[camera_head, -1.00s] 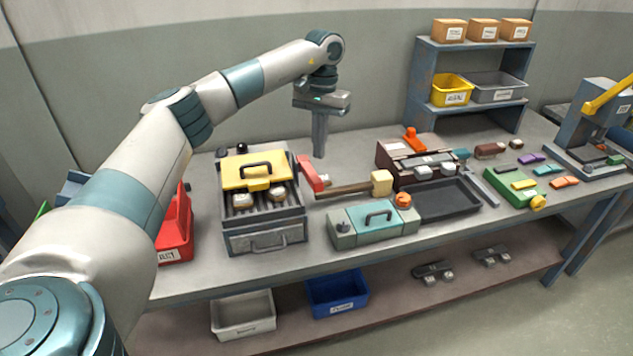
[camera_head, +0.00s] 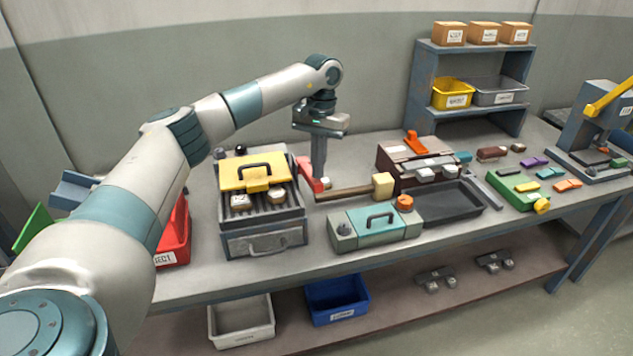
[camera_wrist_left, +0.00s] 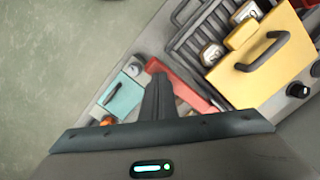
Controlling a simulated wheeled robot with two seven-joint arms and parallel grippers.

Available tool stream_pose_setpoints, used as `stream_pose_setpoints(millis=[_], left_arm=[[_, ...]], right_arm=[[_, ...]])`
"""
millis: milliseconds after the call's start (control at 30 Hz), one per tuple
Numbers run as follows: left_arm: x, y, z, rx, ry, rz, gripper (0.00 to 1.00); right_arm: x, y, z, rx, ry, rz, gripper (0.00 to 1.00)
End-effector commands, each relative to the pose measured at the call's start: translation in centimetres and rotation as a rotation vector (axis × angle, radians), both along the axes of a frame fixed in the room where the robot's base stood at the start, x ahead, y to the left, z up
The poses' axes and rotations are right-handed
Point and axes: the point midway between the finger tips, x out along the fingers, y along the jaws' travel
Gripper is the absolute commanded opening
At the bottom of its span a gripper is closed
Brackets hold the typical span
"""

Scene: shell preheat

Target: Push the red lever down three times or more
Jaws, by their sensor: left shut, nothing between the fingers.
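The red lever (camera_head: 307,172) is on the right side of the grill-like heater (camera_head: 262,243). It also shows as a red bar in the left wrist view (camera_wrist_left: 183,82). The heater has a yellow lid (camera_head: 238,173) with a black handle, and white pieces sit on its dark slats. My left gripper (camera_head: 319,172) points straight down, shut and empty, with its tips beside or just over the lever's far right side. I cannot tell whether they touch it. In the left wrist view the shut fingers (camera_wrist_left: 158,88) overlap the red bar. My right gripper is not in view.
A wooden-handled mallet (camera_head: 350,192) lies right of the lever. A teal-lidded box (camera_head: 370,238) stands in front of it. A red bin (camera_head: 174,240) is left of the heater. A brown box (camera_head: 395,160) and dark tray (camera_head: 450,208) are farther right.

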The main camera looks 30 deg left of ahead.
Motion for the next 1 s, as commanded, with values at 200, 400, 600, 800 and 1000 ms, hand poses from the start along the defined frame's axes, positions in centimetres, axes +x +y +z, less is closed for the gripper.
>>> stream_pose_setpoints(millis=[200,400,600,800,1000], left_arm=[[0.0,0.0,-0.6,0.000,0.001,0.000,0.00],[-0.1,0.0,-2.5,0.001,0.002,0.001,0.00],[0.0,0.1,-4.2,0.001,0.001,0.001,0.00],[0.0,0.1,-4.5,0.001,0.001,0.001,0.00],[0.0,0.1,-4.5,0.002,0.001,0.001,0.00]], right_arm=[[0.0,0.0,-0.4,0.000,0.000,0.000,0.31],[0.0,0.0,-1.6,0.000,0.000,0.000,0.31],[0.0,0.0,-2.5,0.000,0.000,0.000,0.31],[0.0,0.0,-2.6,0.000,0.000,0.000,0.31],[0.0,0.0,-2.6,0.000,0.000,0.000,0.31]])
